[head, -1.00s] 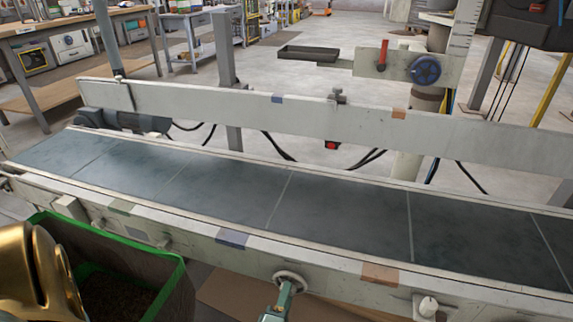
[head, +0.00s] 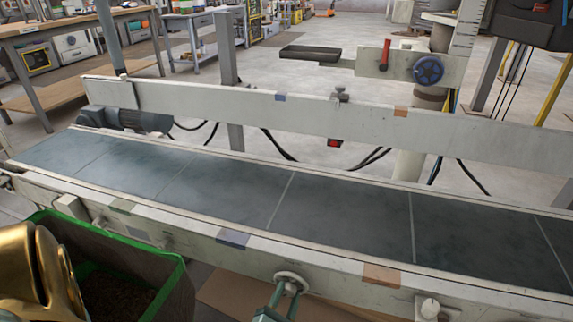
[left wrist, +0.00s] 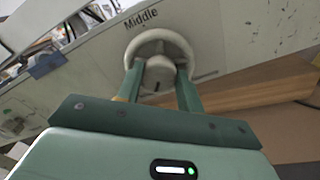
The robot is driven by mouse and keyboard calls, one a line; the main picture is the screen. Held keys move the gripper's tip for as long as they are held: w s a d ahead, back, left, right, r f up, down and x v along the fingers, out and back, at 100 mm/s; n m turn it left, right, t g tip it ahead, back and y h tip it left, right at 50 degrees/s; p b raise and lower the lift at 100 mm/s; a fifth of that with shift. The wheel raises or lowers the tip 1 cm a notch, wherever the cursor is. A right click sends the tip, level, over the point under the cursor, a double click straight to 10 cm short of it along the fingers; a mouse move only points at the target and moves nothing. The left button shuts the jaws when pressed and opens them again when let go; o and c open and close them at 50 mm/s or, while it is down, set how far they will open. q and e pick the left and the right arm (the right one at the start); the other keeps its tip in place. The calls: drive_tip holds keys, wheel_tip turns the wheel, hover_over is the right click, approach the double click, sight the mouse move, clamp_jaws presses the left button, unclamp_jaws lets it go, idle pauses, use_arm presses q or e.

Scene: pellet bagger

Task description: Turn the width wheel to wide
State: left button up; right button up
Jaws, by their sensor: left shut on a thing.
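The width wheel (head: 291,279) is a pale round handwheel on the conveyor's front side, between a blue patch and an orange patch. In the left wrist view the wheel (left wrist: 160,42) shows as a ring with a round hub, below the word "Middle" on the panel. My left gripper (head: 286,290) is at the wheel, its two green fingers reaching up from below. In the left wrist view its fingers (left wrist: 160,82) lie on either side of the hub, inside the ring, shut on it. A dark mark shows on the hub's lower part. My right gripper is not in view.
The dark conveyor belt (head: 240,195) is empty. A long pale guide rail (head: 230,107) runs behind it. A green-rimmed bin (head: 175,285) of brown pellets stands at the lower left. A blue knob (head: 427,70) and a red lever (head: 386,54) stand behind.

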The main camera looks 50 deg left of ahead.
use_arm(q)
drive_tip(key=shift+s+f+n, duration=0.15)
drive_tip(key=shift+n, duration=0.45)
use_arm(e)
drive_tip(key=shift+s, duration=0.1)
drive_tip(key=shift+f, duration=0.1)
use_arm(q)
drive_tip(key=o, duration=1)
drive_tip(key=shift+d, duration=0.1)
drive_tip(key=p+v, duration=0.3)
drive_tip(key=v, duration=1.3)
drive_tip(key=shift+p, duration=0.3)
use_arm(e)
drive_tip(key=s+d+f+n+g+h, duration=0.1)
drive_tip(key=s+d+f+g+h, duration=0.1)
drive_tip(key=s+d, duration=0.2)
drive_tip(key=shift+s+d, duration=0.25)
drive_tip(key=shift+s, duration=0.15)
